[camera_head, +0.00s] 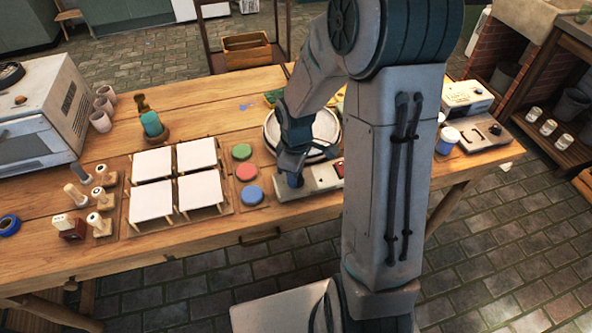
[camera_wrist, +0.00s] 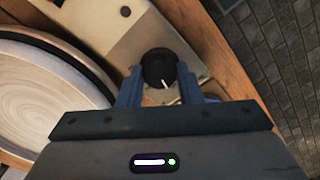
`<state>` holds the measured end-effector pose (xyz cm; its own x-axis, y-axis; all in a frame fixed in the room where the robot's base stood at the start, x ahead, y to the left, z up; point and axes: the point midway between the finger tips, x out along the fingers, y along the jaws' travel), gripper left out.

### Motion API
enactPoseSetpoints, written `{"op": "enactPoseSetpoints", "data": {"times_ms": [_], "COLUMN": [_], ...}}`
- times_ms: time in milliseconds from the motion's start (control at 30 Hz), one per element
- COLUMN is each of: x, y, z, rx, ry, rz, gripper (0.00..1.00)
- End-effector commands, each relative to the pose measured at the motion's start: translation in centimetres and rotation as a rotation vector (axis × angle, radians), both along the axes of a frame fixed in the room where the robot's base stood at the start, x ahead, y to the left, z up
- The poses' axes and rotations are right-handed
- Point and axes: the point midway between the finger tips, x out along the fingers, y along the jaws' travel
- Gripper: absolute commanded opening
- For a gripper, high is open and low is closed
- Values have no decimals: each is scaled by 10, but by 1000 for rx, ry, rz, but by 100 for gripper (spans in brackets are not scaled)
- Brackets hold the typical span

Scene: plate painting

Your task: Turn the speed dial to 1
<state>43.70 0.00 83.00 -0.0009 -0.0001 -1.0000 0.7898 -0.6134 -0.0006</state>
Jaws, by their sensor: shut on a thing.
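The speed dial (camera_wrist: 160,70) is a round black knob with a white pointer line, on a pale control panel (camera_wrist: 110,20). In the wrist view its pointer aims toward the lower right of the picture. My gripper (camera_wrist: 165,88) has its two blue fingers on either side of the dial and is shut on it. In the head view my gripper (camera_head: 294,178) is low over the left end of the panel (camera_head: 322,179), and the dial is hidden there. Any numbers around the dial cannot be read.
The round wheel plate (camera_head: 325,128) stands right behind the panel; it also shows in the wrist view (camera_wrist: 40,90). Blue (camera_head: 252,194), red (camera_head: 246,171) and green (camera_head: 241,151) paint pots stand left of the panel. White tiles (camera_head: 151,202) lie farther left.

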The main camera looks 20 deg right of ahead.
Motion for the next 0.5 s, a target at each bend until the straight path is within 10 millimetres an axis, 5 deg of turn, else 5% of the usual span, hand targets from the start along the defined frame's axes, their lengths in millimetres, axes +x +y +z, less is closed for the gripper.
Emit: {"op": "enactPoseSetpoints", "data": {"times_ms": [500], "x": [1], "y": [1], "z": [1], "rx": [0], "ry": [-5], "rz": [90], "gripper": [9]}}
